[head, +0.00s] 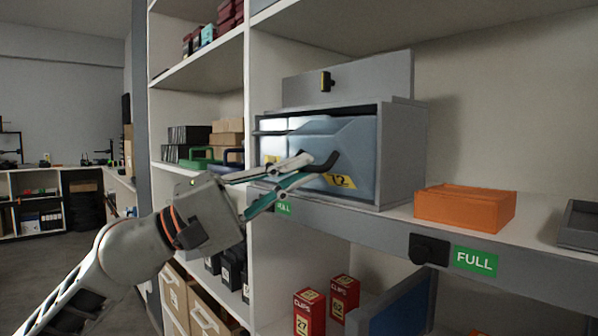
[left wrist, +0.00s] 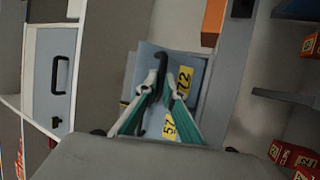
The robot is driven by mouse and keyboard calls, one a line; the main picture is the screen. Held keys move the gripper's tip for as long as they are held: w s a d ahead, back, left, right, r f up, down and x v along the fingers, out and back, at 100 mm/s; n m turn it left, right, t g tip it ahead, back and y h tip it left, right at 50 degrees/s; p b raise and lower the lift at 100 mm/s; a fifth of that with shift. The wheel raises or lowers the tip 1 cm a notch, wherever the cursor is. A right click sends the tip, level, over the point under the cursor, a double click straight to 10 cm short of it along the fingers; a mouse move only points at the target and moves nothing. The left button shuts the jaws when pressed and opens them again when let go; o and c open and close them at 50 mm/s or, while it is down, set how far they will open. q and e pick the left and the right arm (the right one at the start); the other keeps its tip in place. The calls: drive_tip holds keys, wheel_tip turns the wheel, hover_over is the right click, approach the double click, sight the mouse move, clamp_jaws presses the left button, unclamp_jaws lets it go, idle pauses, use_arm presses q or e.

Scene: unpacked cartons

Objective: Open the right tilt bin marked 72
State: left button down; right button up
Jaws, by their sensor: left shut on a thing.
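The right tilt bin (head: 352,150) has a pale blue front with a yellow 72 label (head: 340,180) low on it. It sits in a grey housing (head: 402,150) on the shelf. Its dark hooked handle (head: 328,162) sticks out in front. My left gripper (head: 310,168) is shut on this handle, its fingers covering part of the bin front. The left wrist view shows the gripper (left wrist: 163,84) at the handle, with the 72 label (left wrist: 184,80) beside it and a 57 label (left wrist: 169,127). I cannot tell whether the bin is tilted. My right gripper is out of view.
The left bin (head: 272,148) is beside it. An orange box (head: 465,207) stands on the shelf to the right, near a grey tray (head: 580,228). A green FULL sign (head: 475,261) is on the shelf edge. Red boxes (head: 309,312) stand below. Space before the shelf looks free.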

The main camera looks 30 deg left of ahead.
use_arm(q)
drive_tip(key=shift+f, duration=0.15)
drive_tip(key=c, duration=2.2)
unclamp_jaws()
drive_tip(key=shift+w, duration=0.1)
drive_tip(key=shift+o, duration=0.2)
drive_tip(key=v, duration=1.2)
